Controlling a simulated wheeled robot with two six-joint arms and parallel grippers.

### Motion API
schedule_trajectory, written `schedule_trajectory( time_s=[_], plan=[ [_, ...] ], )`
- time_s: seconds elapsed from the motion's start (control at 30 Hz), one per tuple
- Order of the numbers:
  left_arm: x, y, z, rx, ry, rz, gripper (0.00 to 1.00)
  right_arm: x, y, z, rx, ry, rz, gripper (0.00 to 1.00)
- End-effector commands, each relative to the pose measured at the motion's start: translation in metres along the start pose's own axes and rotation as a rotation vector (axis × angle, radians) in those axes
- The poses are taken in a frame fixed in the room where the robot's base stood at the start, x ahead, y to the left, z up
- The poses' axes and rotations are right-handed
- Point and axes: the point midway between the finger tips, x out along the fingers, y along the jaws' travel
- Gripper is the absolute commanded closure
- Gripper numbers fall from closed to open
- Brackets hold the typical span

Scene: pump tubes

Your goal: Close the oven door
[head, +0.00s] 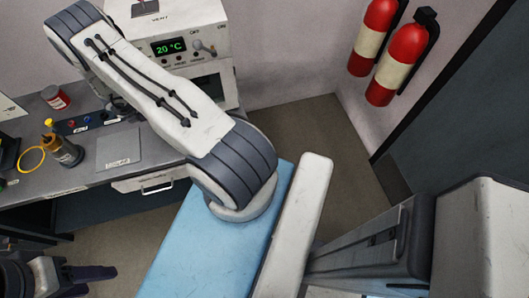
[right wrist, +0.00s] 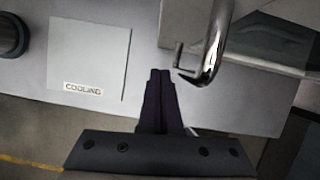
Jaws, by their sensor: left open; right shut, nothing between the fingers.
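The white oven (head: 190,30) stands at the back of the bench, its green display reading 20 °C. Part of its dark front opening or window (head: 207,90) shows beside my right arm, which hides much of the front. In the right wrist view a chrome handle (right wrist: 212,50) hangs from a pale panel, which looks like the oven door; I cannot tell how far open it is. My right gripper (right wrist: 160,73) is shut and empty, its fingertips just left of the handle with a small gap showing. My left gripper (head: 92,272) is open and empty at the lower left, away from the oven.
A grey COOLING plate (head: 119,149) lies on the bench and shows in the right wrist view. A drawer (head: 150,184) is below. Fire extinguishers (head: 395,65) hang right.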

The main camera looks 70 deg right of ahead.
Motion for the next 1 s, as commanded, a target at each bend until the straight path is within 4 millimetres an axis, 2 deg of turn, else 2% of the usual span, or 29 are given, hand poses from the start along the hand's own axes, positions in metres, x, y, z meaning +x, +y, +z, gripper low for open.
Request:
schedule_trajectory(
  time_s=[0.23, 0.67, 0.87, 1.0],
  plan=[
    [0.0, 0.0, 0.0, 0.0, 0.0, 0.0, 0.5, -0.001, 0.005, -0.002, -0.007, 0.0, 0.003, 1.0],
    [0.001, 0.0, 0.0, 0.0, 0.0, 0.0, 0.5, 0.0, 0.003, -0.001, -0.004, 0.0, 0.001, 1.0],
    [0.018, -0.001, 0.001, -0.002, 0.0, 0.0, 0.5, 0.0, 0.009, -0.012, -0.01, -0.001, 0.004, 1.0],
    [0.04, -0.003, 0.002, -0.005, 0.0, 0.0, 0.5, -0.004, 0.019, -0.028, -0.018, -0.002, 0.008, 1.0]
  ],
)
